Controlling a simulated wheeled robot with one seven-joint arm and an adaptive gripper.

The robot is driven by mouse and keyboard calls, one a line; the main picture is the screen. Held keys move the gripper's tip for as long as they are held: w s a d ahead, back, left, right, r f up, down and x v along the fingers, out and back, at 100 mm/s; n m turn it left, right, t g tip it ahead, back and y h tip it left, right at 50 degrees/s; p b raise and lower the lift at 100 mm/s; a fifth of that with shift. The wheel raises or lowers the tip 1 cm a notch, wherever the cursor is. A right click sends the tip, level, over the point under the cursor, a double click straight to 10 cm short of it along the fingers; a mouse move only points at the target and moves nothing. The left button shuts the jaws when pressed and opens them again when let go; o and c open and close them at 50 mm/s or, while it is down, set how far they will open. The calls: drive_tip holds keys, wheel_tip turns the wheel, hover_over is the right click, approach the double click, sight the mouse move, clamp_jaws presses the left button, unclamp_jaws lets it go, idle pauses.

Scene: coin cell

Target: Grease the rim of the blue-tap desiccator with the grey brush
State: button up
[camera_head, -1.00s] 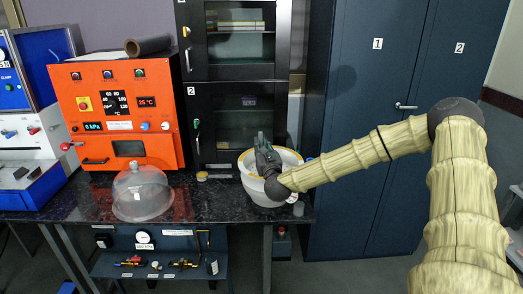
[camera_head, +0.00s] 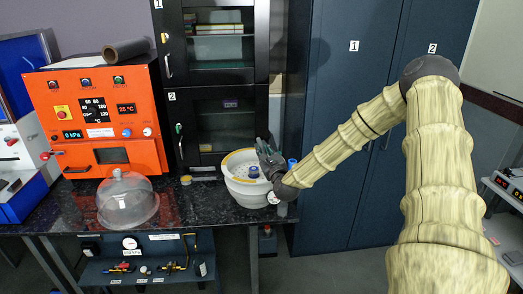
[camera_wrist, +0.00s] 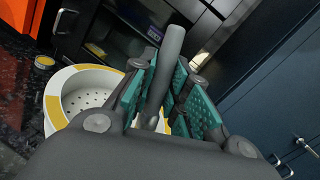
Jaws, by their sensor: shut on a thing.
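The desiccator base is a white bowl (camera_head: 243,190) with a partly yellow rim, standing near the bench's front edge. A dark blue piece shows inside it and a blue piece (camera_head: 292,162) behind its right side; I cannot tell which is the tap. In the wrist view the bowl's rim (camera_wrist: 54,113) and perforated plate lie left of and below the fingers. My gripper (camera_head: 270,158) is over the bowl's right rim. In the wrist view its green pads are shut on the grey brush (camera_wrist: 172,55), whose handle points up. The brush's tip is hidden; contact with the rim cannot be told.
A clear dome lid (camera_head: 127,200) sits on the bench to the left, before the orange oven (camera_head: 98,120). A small yellow-topped tin (camera_head: 186,180) stands left of the bowl. Black glass-door cabinets (camera_head: 215,120) rise behind it.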

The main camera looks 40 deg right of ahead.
drive_tip(key=b, duration=0.2)
hover_over(263, 181)
drive_tip(key=shift+w+d+f, duration=0.1)
drive_tip(key=shift+f, duration=1.2)
drive_tip(key=shift+w+f, duration=0.1)
drive_tip(key=shift+f, duration=1.15)
drive_tip(key=shift+s+f+b, duration=0.1)
drive_tip(key=shift+f+b, duration=0.6)
drive_tip(key=shift+b, duration=0.4)
idle(1.0)
drive_tip(key=shift+r+p, duration=1.65)
drive_tip(key=shift+r, duration=1.95)
drive_tip(key=shift+f, duration=0.1)
